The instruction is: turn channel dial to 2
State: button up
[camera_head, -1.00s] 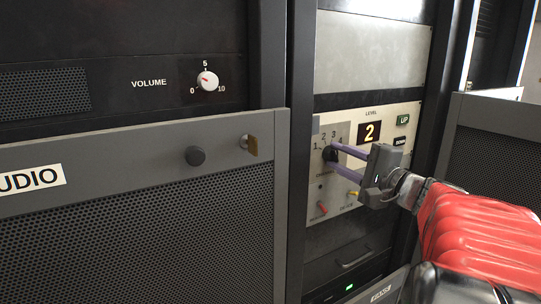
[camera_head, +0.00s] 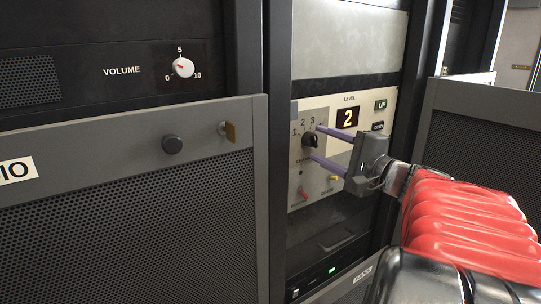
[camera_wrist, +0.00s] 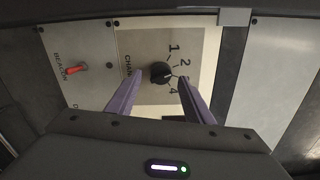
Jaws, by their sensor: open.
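The black channel dial (camera_head: 309,141) is on a light grey panel (camera_head: 296,170) in the rack, with numbers 1, 2 and 3 readable around it. In the wrist view the dial (camera_wrist: 160,73) sits between my fingertips, with 1, 2 and 4 readable; the right finger covers where 3 would be. Its exact pointer setting is too small to tell. My gripper (camera_head: 316,141) is open, its purple fingers reaching toward the panel, one above and one below the dial in the head view. In the wrist view my gripper (camera_wrist: 160,79) shows gaps on both sides of the dial.
A level display (camera_head: 347,117) reads 2, beside UP (camera_head: 381,105) and DOWN (camera_head: 378,127) buttons. Red (camera_head: 302,194) and yellow (camera_head: 334,178) toggles are below the dial. A perforated grey door (camera_head: 140,220) stands at left, another panel (camera_head: 475,140) at right.

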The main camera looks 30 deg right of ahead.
jog(key=s, duration=1.2)
jog(key=shift+d, duration=0.15)
jog(key=shift+w+f, duration=0.1)
jog(key=w+a+f+n+g+y, duration=0.1)
jog(key=a+f+n+g+y, duration=0.15)
jog(key=a+f+g, duration=0.7)
jog(key=w+a+f+n+g+y, duration=0.25)
jog(key=a+f, duration=0.35)
jog(key=f, duration=0.8)
jog(key=s+a+n+h, duration=0.2)
jog(key=s+a+n, duration=0.1)
jog(key=a+n, duration=0.4)
jog(key=s+a+r+n+h, duration=0.1)
jog(key=s+a+n+h, duration=0.2)
jog(key=a+n, duration=0.4)
jog(key=shift+s+a+n+h, duration=0.15)
jog(key=shift+a+n+h, duration=0.15)
jog(key=shift+a, duration=0.7)
